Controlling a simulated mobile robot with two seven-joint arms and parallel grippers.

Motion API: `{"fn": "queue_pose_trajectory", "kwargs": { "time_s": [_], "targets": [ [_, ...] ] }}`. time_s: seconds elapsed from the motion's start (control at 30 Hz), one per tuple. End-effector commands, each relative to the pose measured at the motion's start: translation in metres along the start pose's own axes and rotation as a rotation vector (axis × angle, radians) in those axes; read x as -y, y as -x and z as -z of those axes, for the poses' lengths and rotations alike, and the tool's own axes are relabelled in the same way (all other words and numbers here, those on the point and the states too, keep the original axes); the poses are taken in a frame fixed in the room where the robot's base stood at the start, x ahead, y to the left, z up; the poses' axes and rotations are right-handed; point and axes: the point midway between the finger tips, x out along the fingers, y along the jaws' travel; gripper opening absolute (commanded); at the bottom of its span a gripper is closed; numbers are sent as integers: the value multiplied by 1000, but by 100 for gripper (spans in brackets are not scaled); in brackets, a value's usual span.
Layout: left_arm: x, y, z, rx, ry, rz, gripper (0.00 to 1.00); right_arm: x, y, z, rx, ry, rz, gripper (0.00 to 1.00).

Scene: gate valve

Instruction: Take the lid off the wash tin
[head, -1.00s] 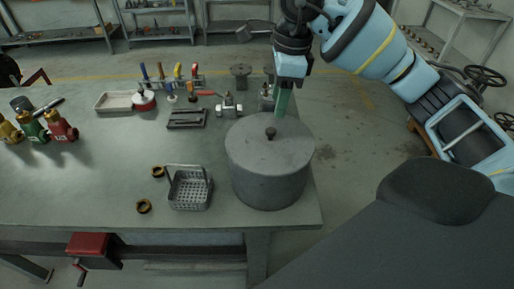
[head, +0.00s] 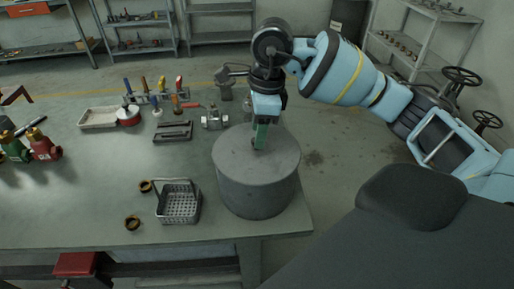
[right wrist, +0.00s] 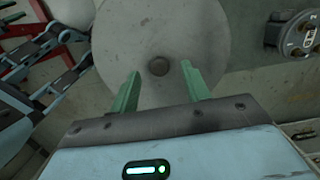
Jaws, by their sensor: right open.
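The wash tin (head: 257,190) is a large grey round tin standing at the right end of the bench, with its flat grey lid (head: 235,150) on top. In the right wrist view the lid (right wrist: 205,35) shows as a pale disc with a dark round knob (right wrist: 158,67) at its middle. My right gripper (head: 259,146) is over the lid, pointing down, and hides the knob in the head view. In the right wrist view its green fingers (right wrist: 158,88) are open, one on each side of the knob's line, with the knob just beyond the tips. My left gripper is not in view.
A wire basket (head: 179,203) and two brass rings (head: 132,222) lie left of the tin. Behind are a grey slotted block (head: 173,131), a valve (head: 214,118) and a tool rack (head: 157,95). A shallow tray (head: 99,117) stands farther left.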

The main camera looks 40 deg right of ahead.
Motion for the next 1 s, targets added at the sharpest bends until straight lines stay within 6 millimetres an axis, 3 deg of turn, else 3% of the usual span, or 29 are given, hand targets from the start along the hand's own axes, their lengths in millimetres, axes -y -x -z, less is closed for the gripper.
{"fn": "queue_pose_trajectory", "kwargs": {
  "time_s": [0.2,0.47,0.83,1.0],
  "targets": [
    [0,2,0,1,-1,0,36,-1,-23,0,0,0,0,47],
    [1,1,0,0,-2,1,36,-1,-25,0,1,0,1,47],
    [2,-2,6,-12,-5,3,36,-1,-25,0,1,0,1,0],
    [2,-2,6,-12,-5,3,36,-1,-24,0,2,0,2,0]
  ]
}}
